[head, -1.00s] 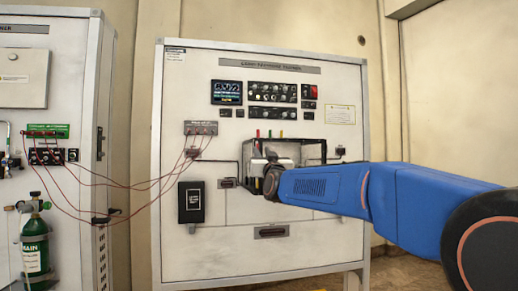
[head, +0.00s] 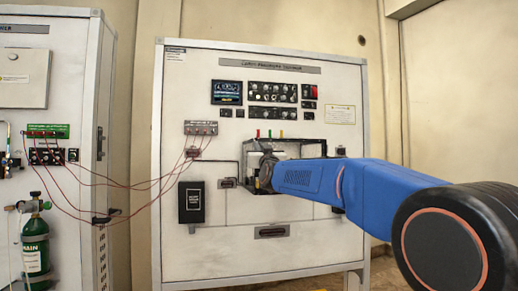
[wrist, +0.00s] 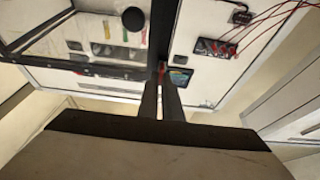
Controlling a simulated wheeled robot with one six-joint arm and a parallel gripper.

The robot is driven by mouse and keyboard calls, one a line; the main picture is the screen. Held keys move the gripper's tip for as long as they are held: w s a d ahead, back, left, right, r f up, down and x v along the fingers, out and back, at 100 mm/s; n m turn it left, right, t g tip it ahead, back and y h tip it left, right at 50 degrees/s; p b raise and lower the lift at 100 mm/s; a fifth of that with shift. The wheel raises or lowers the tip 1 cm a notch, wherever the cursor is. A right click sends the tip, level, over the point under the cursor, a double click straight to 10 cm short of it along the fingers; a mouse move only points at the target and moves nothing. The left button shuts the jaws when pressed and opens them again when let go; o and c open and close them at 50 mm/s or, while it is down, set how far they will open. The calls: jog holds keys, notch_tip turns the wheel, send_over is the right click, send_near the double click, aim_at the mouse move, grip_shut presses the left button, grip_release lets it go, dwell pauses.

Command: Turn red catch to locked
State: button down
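A small red piece (wrist: 162,68), which looks like the red catch, shows at the tips of my gripper in the wrist view. My gripper (wrist: 159,86) points at it with two dark fingers close together and a thin gap between them. I cannot tell whether they touch or grip the red piece, or which way the catch is turned. In the head view my gripper (head: 262,178) is at the left part of the dark-framed opening (head: 303,143) in the white cabinet. My arm hides the catch there.
The white trainer cabinet (head: 210,245) carries a screen (head: 227,92) and knob panels above the opening. Red leads hang from a small socket panel (head: 201,128) across to the left cabinet. A black box (head: 191,202) sits below left. A green cylinder (head: 35,250) stands further left.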

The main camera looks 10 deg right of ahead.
jog(key=shift+m+h, duration=0.4)
jog(key=shift+m, duration=0.2)
jog(key=shift+d+f+m+g+h, duration=0.1)
jog(key=shift+m+g+h, duration=0.9)
jog(key=shift+m, duration=2.5)
jog(key=shift+d+f+m+g+h, duration=0.15)
jog(key=shift+m+g+h, duration=0.85)
jog(key=shift+m, duration=2.5)
jog(key=shift+f+m+g+h, duration=0.1)
jog(key=shift+m+g+h, duration=0.9)
jog(key=shift+m, duration=2.5)
jog(key=c, duration=1.9)
grip_release()
jog(key=shift+c, duration=0.2)
